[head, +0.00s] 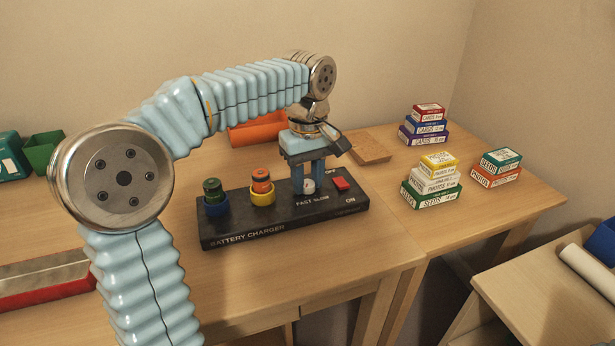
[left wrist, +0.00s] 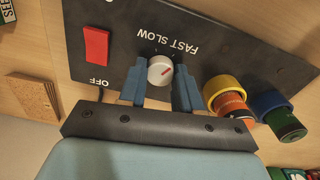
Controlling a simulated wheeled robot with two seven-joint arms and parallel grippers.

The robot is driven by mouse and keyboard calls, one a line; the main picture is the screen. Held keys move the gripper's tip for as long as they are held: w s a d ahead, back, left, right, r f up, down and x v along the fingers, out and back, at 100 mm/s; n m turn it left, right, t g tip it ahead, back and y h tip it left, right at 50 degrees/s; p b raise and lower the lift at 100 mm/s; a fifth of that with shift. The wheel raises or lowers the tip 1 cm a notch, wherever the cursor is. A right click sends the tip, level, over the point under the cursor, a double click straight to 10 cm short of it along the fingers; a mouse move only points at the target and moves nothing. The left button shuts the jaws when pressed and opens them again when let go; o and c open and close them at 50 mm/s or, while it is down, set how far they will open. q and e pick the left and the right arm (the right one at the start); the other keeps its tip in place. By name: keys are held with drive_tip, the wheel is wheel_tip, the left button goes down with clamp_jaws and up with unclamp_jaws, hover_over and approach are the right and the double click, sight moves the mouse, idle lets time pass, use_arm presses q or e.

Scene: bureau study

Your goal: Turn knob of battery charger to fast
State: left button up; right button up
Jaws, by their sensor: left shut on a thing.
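The black battery charger (head: 285,214) lies on the desk, with FAST and SLOW printed by its white knob (head: 309,186). In the left wrist view the knob (left wrist: 160,70) has a short red mark that slants to the upper right; which setting it points at, I cannot tell for sure. My left gripper (head: 308,184) reaches down from above, its two blue fingers shut on the knob, one on each side. It also shows in the left wrist view (left wrist: 158,84). My right gripper is not in view.
A red switch (head: 341,184) sits right of the knob. Batteries stand in a yellow holder (head: 262,198) and a blue holder (head: 216,208) to its left. An orange tray (head: 257,132) and a cork block (head: 369,149) lie behind. Stacked boxes (head: 432,190) stand at right.

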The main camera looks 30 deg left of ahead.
sight(308, 183)
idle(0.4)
use_arm(q)
drive_tip(key=o, duration=1)
drive_tip(key=shift+o, duration=0.2)
drive_tip(key=shift+r, duration=0.1)
wheel_tip(308, 183, up, 14)
drive_tip(key=shift+f, duration=0.2)
